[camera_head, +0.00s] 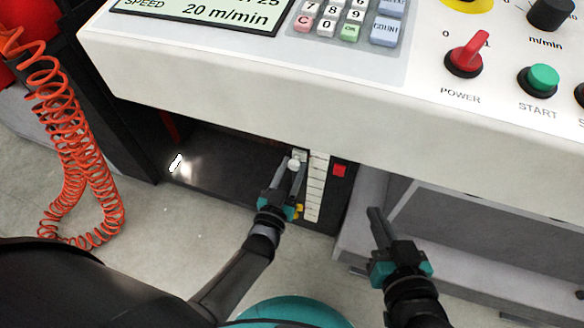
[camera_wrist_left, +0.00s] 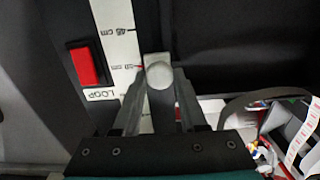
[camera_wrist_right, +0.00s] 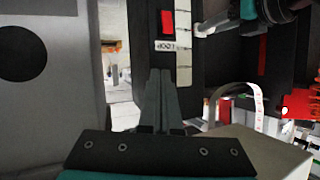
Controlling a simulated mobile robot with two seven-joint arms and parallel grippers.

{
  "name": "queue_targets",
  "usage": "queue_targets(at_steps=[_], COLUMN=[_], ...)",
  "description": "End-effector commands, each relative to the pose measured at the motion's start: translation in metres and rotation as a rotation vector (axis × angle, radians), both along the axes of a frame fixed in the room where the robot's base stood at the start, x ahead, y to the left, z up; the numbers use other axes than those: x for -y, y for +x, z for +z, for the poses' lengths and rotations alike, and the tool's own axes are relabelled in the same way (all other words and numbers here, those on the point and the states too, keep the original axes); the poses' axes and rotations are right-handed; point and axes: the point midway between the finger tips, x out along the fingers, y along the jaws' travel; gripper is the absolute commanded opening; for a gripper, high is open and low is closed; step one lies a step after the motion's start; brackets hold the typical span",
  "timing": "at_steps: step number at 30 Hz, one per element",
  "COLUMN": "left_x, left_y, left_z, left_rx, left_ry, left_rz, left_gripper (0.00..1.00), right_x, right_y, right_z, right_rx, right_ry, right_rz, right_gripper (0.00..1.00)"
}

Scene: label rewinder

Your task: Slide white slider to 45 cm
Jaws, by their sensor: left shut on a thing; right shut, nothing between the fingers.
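The white slider (camera_head: 294,164) has a round knob and sits at the upper end of the pale vertical scale (camera_head: 316,188). In the left wrist view the slider (camera_wrist_left: 159,76) has a small red pointer against the scale (camera_wrist_left: 119,45); the cm figures are too blurred to read surely. My left gripper (camera_head: 291,175) is shut on the slider, with one finger on each side of the knob. My right gripper (camera_head: 376,214) is shut and empty, to the right of the scale and apart from it. It also shows in the right wrist view (camera_wrist_right: 160,78).
The control panel (camera_head: 300,105) overhangs above both grippers. A coiled orange hose (camera_head: 80,160) hangs at the left. A grey frame (camera_head: 470,215) stands right of my right gripper.

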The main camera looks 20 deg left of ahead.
Motion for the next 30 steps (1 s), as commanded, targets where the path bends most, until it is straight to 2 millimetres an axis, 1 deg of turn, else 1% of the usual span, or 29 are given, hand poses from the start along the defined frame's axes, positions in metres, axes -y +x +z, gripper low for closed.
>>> queue_targets(at_steps=[23,26,30], left_x=[0.0,0.0,0.0], left_y=[0.0,0.0,0.0], left_z=[-0.001,-0.005,-0.017], left_rx=[0.0,0.0,-0.001], left_ry=[0.0,0.0,0.0], left_rz=[0.0,0.0,0.0], left_gripper=[0.0,0.0,0.0], right_x=[0.0,-0.001,-0.008], right_y=[0.0,0.001,-0.002], right_z=[0.0,0.001,0.003], right_rx=[0.001,0.02,0.086], right_ry=[0.0,0.011,0.056], right_rz=[-0.001,-0.003,0.0], right_gripper=[0.0,0.0,0.0])
